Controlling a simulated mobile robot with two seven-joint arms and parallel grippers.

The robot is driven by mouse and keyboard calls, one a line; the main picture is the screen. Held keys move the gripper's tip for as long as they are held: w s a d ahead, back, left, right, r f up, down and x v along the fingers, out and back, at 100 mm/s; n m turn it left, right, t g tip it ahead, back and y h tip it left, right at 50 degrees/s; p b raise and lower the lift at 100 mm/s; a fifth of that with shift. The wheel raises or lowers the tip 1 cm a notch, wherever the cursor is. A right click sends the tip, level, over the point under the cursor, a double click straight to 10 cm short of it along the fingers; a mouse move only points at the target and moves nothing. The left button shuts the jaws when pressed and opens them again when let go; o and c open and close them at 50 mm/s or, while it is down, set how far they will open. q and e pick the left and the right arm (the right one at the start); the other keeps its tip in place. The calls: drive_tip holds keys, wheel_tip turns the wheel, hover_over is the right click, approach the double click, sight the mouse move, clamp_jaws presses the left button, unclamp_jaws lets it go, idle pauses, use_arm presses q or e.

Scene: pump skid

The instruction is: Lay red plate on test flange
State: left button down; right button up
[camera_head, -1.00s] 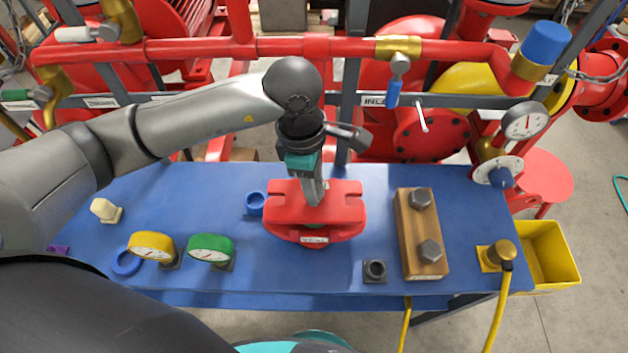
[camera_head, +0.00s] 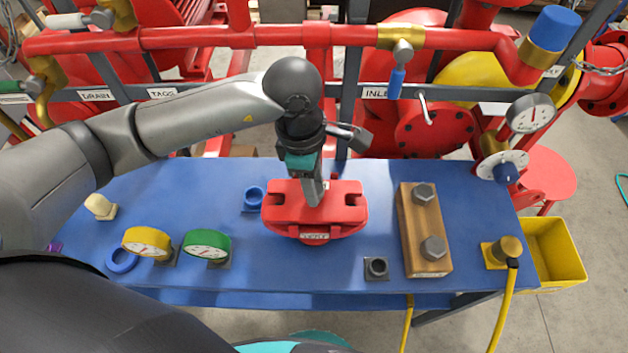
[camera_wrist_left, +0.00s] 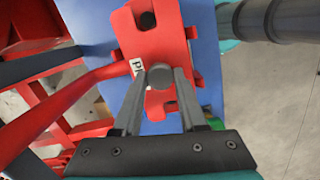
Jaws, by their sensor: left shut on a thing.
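The red plate (camera_head: 345,200) is a flat slotted plate over the middle of the blue bench. My left gripper (camera_head: 314,200) comes down on it from above. In the left wrist view, its fingers (camera_wrist_left: 158,90) are shut on the grey round knob (camera_wrist_left: 160,75) of the red plate (camera_wrist_left: 150,35), which carries a white label. A rounded red part with a white label (camera_head: 314,237) shows below the plate's front edge. It may be the test flange, mostly hidden by the plate. I cannot tell whether the plate touches it. My right gripper is not in view.
On the blue bench (camera_head: 290,270) stand a yellow gauge (camera_head: 147,242), a green gauge (camera_head: 207,245), a blue ring (camera_head: 254,197), a dark socket (camera_head: 376,267) and a wooden block with two bolts (camera_head: 425,230). Red pipework (camera_head: 280,37) runs behind. A yellow bin (camera_head: 555,250) is at right.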

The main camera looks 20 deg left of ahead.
use_arm(q)
drive_tip(key=shift+f, duration=0.2)
drive_tip(key=shift+c, duration=1.9)
unclamp_jaws()
drive_tip(key=shift+r, duration=0.1)
wheel_tip(320, 180, up, 15)
drive_tip(key=a, duration=0.1)
drive_tip(key=shift+a, duration=0.4)
drive_tip(key=shift+s, duration=0.15)
